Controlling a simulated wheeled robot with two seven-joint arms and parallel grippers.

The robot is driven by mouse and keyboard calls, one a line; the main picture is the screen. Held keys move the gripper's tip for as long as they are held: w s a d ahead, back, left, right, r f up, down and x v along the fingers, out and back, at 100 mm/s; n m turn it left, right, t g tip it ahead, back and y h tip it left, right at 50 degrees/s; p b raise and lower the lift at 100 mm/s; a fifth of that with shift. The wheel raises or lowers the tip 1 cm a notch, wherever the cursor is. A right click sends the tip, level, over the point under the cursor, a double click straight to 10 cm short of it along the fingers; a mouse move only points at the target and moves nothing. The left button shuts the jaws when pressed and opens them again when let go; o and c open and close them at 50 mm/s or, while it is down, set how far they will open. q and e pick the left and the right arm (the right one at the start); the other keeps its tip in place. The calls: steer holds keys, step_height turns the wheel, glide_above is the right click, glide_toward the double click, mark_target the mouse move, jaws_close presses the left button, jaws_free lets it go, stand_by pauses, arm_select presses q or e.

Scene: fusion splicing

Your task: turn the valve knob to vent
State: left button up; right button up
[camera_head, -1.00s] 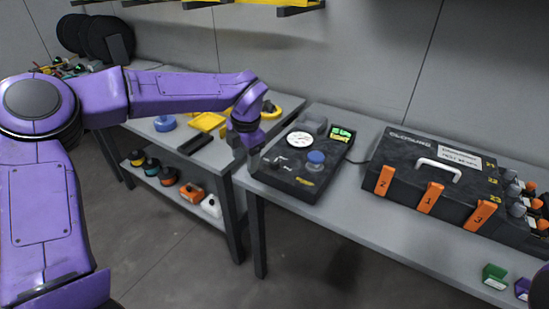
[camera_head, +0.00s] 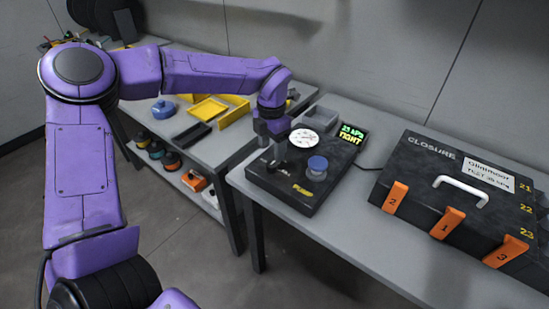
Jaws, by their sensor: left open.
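The black test unit (camera_head: 315,190) sits on the grey bench. It has a round white gauge (camera_head: 304,139), a blue knob (camera_head: 317,164) with a yellow label in front of it, and a lit display (camera_head: 351,134) that seems to read "25 kPa TIGHT". The small dark valve knob (camera_head: 279,166) is on the unit's left part, partly hidden by my left gripper (camera_head: 274,156). That gripper points down, open, right at the valve knob; I cannot tell whether the fingers touch it. My right gripper is not in view.
A black closure case (camera_head: 455,190) with orange numbered latches and a white handle stands to the right. Yellow trays (camera_head: 208,108), a black tray (camera_head: 192,133) and a blue item (camera_head: 163,108) lie on the left bench. Bench space in front of the unit is clear.

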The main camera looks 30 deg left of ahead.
mark_target(272, 164)
arm_select(q)
steer(key=f, duration=0.5)
steer(key=shift+w+a+f, duration=0.15)
steer(key=shift+a, duration=0.1)
steer(key=shift+d+f, duration=0.1)
steer(key=shift+f, duration=0.2)
steer(key=c, duration=1.1)
steer(key=shift+o, duration=0.3)
